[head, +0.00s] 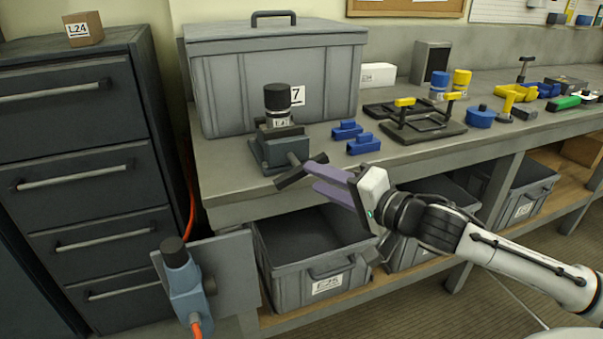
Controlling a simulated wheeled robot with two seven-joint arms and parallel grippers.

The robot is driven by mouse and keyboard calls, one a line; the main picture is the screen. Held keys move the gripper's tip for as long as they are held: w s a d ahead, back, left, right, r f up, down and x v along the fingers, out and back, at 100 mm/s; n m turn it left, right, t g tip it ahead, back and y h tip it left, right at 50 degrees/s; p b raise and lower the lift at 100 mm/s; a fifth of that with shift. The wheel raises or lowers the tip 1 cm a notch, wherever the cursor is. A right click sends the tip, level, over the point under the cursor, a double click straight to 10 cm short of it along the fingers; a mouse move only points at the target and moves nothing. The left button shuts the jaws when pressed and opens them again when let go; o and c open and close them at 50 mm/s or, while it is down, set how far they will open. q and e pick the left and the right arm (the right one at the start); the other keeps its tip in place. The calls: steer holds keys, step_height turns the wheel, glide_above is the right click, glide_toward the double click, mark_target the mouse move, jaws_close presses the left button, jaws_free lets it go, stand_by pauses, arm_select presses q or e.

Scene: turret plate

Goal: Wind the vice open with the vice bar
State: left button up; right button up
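The vice (279,147) is a dark grey-green block at the front left of the bench top. Its dark vice bar (292,179) sits across the end of a short screw at the vice's front and slants up to the right. My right gripper (309,176) comes in from the right, with its purple fingers apart and a gap visible between them. Its fingertips are close beside the bar and overlap it in the picture; I cannot tell whether they touch. My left gripper is not in view.
A large grey lidded bin (240,85) stands behind the vice, and a dark-capped container (278,98) stands at the vice. Blue blocks (363,144) and yellow-handled clamps (425,127) lie to the right. Open grey crates (310,283) sit below. A drawer cabinet (80,170) is at left.

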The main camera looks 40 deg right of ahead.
mark_target(302, 176)
steer(key=shift+w+a+f, duration=0.15)
steer(key=shift+w, duration=0.9)
steer(key=shift+w+a+f, duration=0.1)
steer(key=shift+w+f, duration=0.05)
steer(key=shift+w, duration=0.85)
steer(key=shift+w+a+f, duration=0.15)
steer(key=shift+w, duration=0.9)
steer(key=shift+c, duration=0.3)
jaws_close()
